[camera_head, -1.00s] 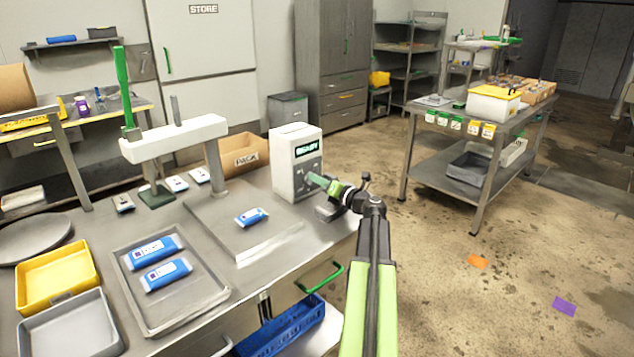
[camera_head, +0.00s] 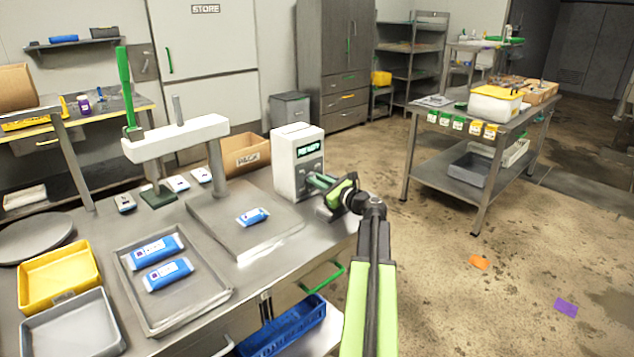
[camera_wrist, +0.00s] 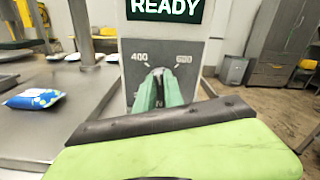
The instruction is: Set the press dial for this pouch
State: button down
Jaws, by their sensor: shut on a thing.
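The white press control box (camera_head: 293,182) stands on the steel table at the right of the press. Its display (camera_head: 308,148) is lit, and in the wrist view the display (camera_wrist: 166,9) reads READY. The dial face (camera_wrist: 185,52) is grey with the mark 400 at left and another number at right that is hard to read. My gripper (camera_wrist: 160,88) is shut on the dial knob at the face, and its fingers mostly hide the knob. In the head view my gripper (camera_head: 314,181) reaches the box front. A blue and white pouch (camera_head: 253,217) lies flat on the press plate (camera_head: 225,212).
A grey tray (camera_head: 207,298) with two larger blue pouches lies left of the plate. Yellow (camera_head: 30,302) and grey (camera_head: 68,335) bins stand farther left. The press arm (camera_head: 175,138) spans above the table. A cardboard box (camera_head: 243,151) stands behind.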

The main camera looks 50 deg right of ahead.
jog(key=n, duration=0.4)
jog(key=shift+a+n, duration=0.1)
jog(key=shift+n, duration=0.2)
dwell(0.3)
jog(key=c, duration=1.4)
grip_release()
jog(key=shift+c, duration=0.2)
jog(key=shift+s, duration=0.1)
jog(key=s, duration=0.5)
jog(key=s+a, duration=0.1)
jog(key=s, duration=1.1)
jog(key=shift+s+a, duration=0.1)
jog(key=shift+a, duration=0.1)
